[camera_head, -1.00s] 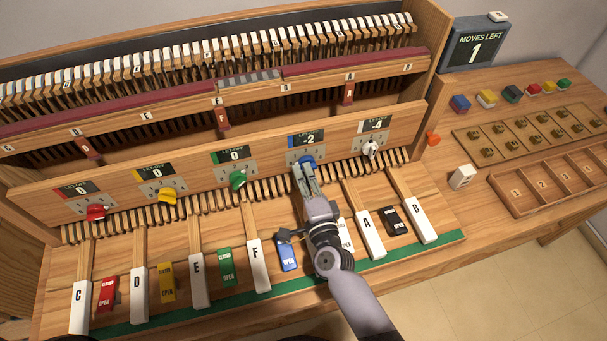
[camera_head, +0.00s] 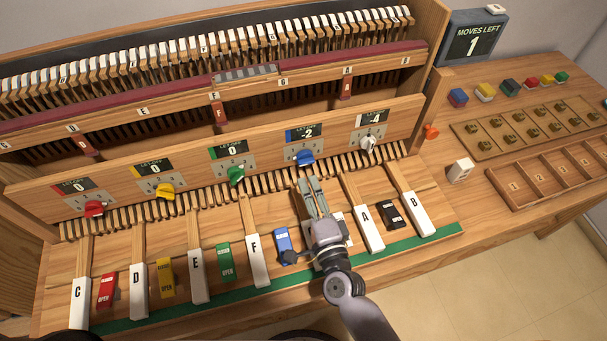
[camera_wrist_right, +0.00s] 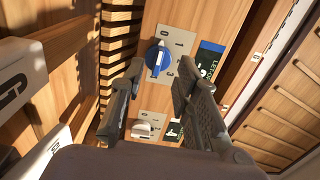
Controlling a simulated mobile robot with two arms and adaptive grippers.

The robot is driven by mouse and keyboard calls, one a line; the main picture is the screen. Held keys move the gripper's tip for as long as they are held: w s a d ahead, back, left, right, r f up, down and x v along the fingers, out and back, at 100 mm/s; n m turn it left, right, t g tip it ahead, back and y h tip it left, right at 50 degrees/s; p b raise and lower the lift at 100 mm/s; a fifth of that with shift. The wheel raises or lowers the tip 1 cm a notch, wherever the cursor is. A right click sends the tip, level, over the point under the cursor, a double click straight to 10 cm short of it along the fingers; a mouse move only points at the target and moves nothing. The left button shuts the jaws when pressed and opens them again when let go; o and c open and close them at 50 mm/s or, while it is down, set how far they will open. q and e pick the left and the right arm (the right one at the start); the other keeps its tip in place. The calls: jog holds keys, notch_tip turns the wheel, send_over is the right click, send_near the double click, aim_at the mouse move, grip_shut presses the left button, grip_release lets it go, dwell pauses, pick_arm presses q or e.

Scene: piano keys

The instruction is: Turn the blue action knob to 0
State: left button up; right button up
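The blue action knob (camera_head: 304,158) sits on the upright wooden panel, under a display (camera_head: 305,132) that reads -2. It also shows in the right wrist view (camera_wrist_right: 157,61), with a white pointer stripe on its face, beyond and between my fingers. My right gripper (camera_head: 311,182) is in front of the blue knob and below it, over the keys, apart from the knob. In the right wrist view its two fingers (camera_wrist_right: 157,78) stand apart with nothing between them. My left gripper is not in view.
Red (camera_head: 94,208), yellow (camera_head: 165,191), green (camera_head: 236,175) and white (camera_head: 368,143) knobs share the panel. A blue switch (camera_head: 283,246) and the white A key (camera_head: 368,228) flank my right gripper. A screen (camera_head: 474,40) reads "MOVES LEFT 1". Trays stand at right.

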jog(key=v, duration=0.5)
jog(key=shift+s+d, duration=0.1)
jog(key=shift+s, duration=0.2)
